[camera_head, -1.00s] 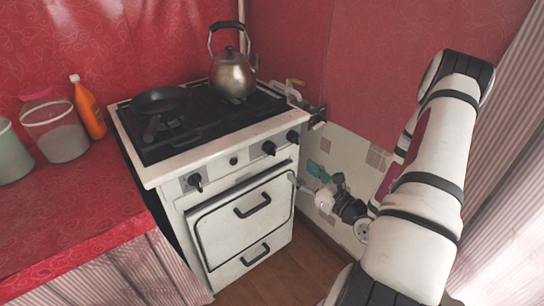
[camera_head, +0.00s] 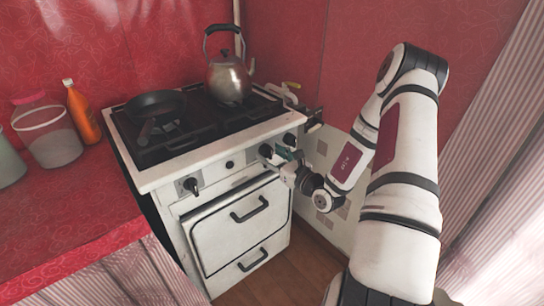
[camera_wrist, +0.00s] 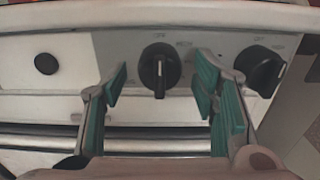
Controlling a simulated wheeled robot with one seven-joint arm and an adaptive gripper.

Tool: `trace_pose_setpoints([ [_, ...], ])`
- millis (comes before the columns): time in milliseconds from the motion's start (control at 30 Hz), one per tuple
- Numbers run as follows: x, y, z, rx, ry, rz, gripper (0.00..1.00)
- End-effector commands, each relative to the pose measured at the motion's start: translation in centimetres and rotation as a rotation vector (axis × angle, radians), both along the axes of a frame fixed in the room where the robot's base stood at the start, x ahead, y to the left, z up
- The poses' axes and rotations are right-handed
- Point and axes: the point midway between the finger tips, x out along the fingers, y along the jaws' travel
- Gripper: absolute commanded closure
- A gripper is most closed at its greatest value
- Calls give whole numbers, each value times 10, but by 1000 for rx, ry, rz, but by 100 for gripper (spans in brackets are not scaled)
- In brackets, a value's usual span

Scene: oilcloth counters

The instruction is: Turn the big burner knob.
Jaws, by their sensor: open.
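The stove's front panel has black burner knobs; which one is the big burner's I cannot tell for sure. In the wrist view one round knob (camera_wrist: 160,67) with an upright grip bar is centred between my fingers. Another knob (camera_wrist: 262,68) is to its right. In the head view the left knob (camera_head: 191,185) stands apart, and the knob at right of centre (camera_head: 266,150) is partly beside my gripper (camera_head: 283,162). My gripper, also in the wrist view (camera_wrist: 162,84), is open with green-padded fingers either side of the centred knob; contact does not show.
A small black button (camera_wrist: 46,63) is on the panel's left. The oven door handle (camera_head: 250,208) is below. A frying pan (camera_head: 156,104) and a kettle (camera_head: 230,78) stand on the stove top (camera_head: 145,180). The red wall is close on the right.

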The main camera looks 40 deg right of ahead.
Motion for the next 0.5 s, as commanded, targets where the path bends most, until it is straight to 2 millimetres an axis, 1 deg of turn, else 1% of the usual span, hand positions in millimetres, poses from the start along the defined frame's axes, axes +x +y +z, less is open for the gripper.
trace_pose_setpoints([
  [167,0,0,0,0,0,0,46],
  [200,0,0,0,0,0,0,55],
  [267,0,0,0,0,0,0,69],
  [300,0,0,0,0,0,0,78],
  [367,0,0,0,0,0,0,91],
  [400,0,0,0,0,0,0,95],
  [500,0,0,0,0,0,0,95],
])
